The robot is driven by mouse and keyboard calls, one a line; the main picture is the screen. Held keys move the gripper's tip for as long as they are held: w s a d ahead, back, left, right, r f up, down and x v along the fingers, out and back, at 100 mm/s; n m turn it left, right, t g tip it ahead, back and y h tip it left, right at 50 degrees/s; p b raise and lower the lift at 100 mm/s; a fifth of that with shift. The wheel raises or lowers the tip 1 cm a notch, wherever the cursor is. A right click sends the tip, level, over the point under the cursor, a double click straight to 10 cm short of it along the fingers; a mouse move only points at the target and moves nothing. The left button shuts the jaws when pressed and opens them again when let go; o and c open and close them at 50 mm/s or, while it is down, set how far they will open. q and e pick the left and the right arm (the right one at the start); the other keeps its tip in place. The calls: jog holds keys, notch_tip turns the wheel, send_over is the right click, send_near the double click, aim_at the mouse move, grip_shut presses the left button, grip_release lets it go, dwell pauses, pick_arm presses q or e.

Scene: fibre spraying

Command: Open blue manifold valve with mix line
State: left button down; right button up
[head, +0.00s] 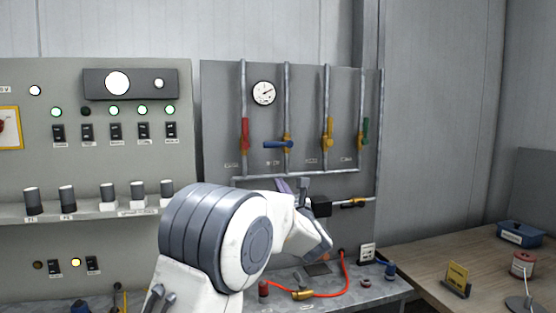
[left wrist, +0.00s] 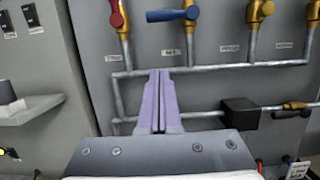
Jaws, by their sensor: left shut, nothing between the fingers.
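The blue valve handle (head: 277,144) sits on the second vertical pipe of the grey manifold panel. It lies horizontal, across its pipe, and points left from its brass body. It also shows at the top of the left wrist view (left wrist: 165,15). My left gripper (head: 283,186) is below the blue valve, near the horizontal pipe. Its purple fingers (left wrist: 159,74) are together with nothing between them, apart from the blue handle. My arm hides part of the lower panel. My right gripper is in neither view.
Red (head: 245,134), yellow (head: 327,131) and green (head: 365,132) handles stand upright on neighbouring pipes. A black box (head: 321,206) and a lower valve (head: 354,203) sit right of my gripper. A bench with a red hose (head: 345,275) lies below. A switch cabinet (head: 110,190) stands left.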

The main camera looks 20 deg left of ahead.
aim_at(278, 144)
pick_arm(q)
jog(key=w+a+r+p, duration=0.5)
jog(key=w+r+p, duration=0.1)
jog(key=w+p, duration=0.1)
jog(key=shift+w+r+p, duration=0.25)
jog(key=shift+w+p, duration=0.1)
jog(key=shift+w, duration=0.15)
jog(key=shift+a, duration=0.15)
